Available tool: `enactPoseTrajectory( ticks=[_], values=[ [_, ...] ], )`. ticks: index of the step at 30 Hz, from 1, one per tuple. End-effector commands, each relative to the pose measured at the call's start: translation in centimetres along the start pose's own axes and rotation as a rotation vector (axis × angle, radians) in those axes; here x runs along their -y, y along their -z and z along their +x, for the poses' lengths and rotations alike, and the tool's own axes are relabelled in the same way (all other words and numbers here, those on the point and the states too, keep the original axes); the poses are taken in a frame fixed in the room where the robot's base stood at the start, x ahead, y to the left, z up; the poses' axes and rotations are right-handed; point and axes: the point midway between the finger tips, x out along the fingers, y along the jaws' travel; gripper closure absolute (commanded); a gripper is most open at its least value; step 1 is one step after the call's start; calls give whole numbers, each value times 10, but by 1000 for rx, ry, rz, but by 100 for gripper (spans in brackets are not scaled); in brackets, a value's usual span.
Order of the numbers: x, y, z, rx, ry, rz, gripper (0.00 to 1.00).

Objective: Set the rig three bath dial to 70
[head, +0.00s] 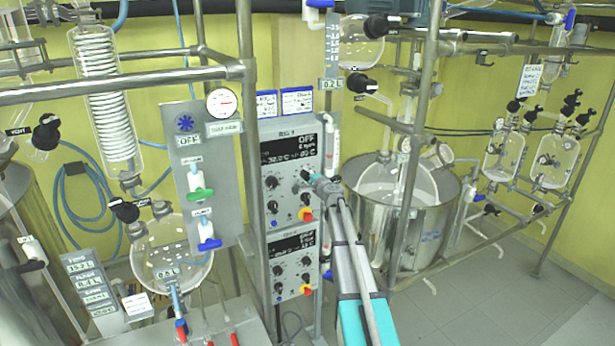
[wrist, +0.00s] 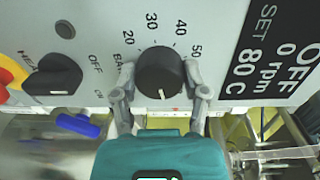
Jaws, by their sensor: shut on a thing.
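The bath dial (wrist: 160,74) is a round black knob on a grey panel. A white mark on it points down in the wrist view, toward my gripper. The numbers 20, 30, 40 and 50 show around it; the rest of the scale is hidden. My gripper (wrist: 161,82) has one finger on each side of the knob and is shut on it. The display (wrist: 268,50) reads OFF, 0 rpm and SET 80 C. In the head view my gripper (head: 312,180) is at the right edge of the upper control panel (head: 264,207); its rig label is too small to read surely.
The black HEAT knob (wrist: 53,75) and a red-and-yellow button (wrist: 10,80) sit left of the dial in the wrist view. A similar lower panel (head: 292,268) is below. A steel bath vessel (head: 375,225) stands to the right, near a metal post (head: 412,170).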

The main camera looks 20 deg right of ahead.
Motion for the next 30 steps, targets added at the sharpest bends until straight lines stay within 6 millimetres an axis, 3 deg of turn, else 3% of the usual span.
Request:
enactPoseTrajectory(
  ticks=[13, 30],
  values=[
    [0, 2, 1, -20, -10, -317, 90],
    [0, 0, 1, -20, -12, -380, 90]
  ],
)
